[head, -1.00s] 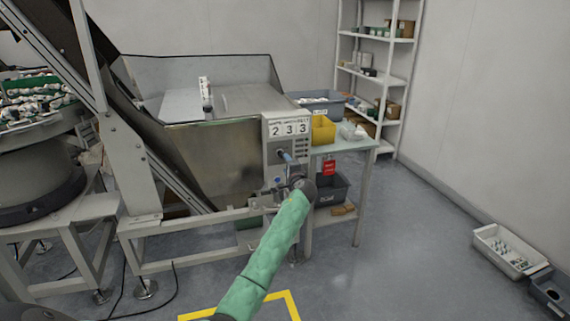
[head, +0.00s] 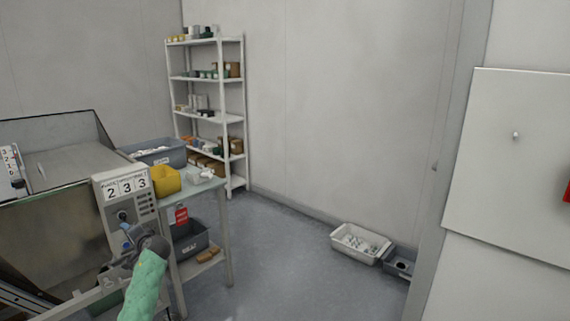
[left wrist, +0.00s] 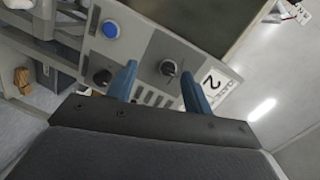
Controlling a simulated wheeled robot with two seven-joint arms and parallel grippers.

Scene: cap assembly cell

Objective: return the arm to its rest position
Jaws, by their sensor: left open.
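My left arm in its green sleeve (head: 144,285) comes up from the bottom left of the head view. My left gripper (head: 126,230) is in front of the grey control panel (head: 146,207), which bears the digits 2 3 3. In the left wrist view my gripper (left wrist: 158,74) shows two blue fingers spread apart, with nothing held between them. The panel (left wrist: 140,45) lies beyond the fingertips, with a dark selector knob (left wrist: 168,68), another black knob (left wrist: 103,77) and a blue button (left wrist: 111,29). I cannot tell whether a fingertip touches the panel. My right gripper is out of view.
A small table (head: 203,186) with a yellow bin (head: 166,181) stands beside the panel. The metal hopper (head: 70,160) is at the left. A shelf rack (head: 233,110) stands at the back. A white crate (head: 359,244) is on the floor by the wall. The middle floor is clear.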

